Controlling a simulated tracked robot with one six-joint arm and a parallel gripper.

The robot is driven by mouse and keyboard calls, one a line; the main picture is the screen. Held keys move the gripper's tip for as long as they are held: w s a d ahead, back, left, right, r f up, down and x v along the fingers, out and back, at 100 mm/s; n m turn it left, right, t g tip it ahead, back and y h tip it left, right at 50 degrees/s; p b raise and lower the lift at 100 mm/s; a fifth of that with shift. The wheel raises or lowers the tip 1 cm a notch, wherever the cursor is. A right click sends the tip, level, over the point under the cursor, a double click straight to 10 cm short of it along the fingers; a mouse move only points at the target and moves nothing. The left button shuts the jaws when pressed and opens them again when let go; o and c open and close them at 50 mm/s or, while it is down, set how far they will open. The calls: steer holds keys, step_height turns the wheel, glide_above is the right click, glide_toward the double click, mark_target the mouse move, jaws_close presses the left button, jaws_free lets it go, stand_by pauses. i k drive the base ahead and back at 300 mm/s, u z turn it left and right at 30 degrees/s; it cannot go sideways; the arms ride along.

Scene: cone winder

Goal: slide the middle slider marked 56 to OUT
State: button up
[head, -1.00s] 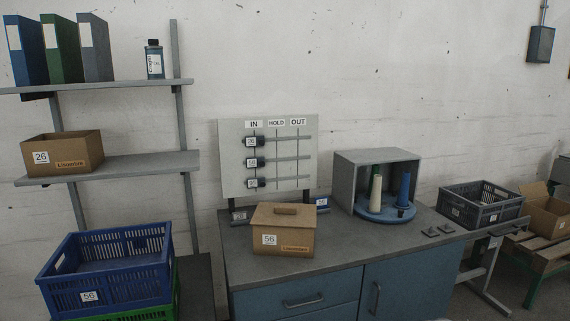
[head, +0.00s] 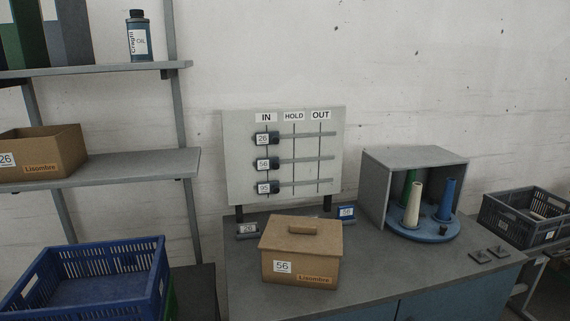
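A grey upright board (head: 232,160) stands at the back of the bench, with columns headed IN, HOLD and OUT (head: 320,115). It has three horizontal rails, each with a dark slider at the IN end. The middle slider marked 56 (head: 267,164) sits under IN. The top slider (head: 267,139) reads 26 and the bottom slider (head: 267,187) appears to read 95. Both also sit under IN. My gripper is not in view.
A lidded cardboard box marked 56 (head: 300,262) stands on the bench in front of the board. A grey open-fronted cabinet (head: 415,155) with a blue turntable (head: 424,229) is to the right. Shelves and a blue crate (head: 85,280) are on the left.

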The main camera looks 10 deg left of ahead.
mark_target(270, 163)
steer(key=u, duration=0.2)
steer(key=i, duration=0.65)
steer(key=u, duration=0.7)
steer(key=i, duration=0.35)
steer(key=u, duration=0.3)
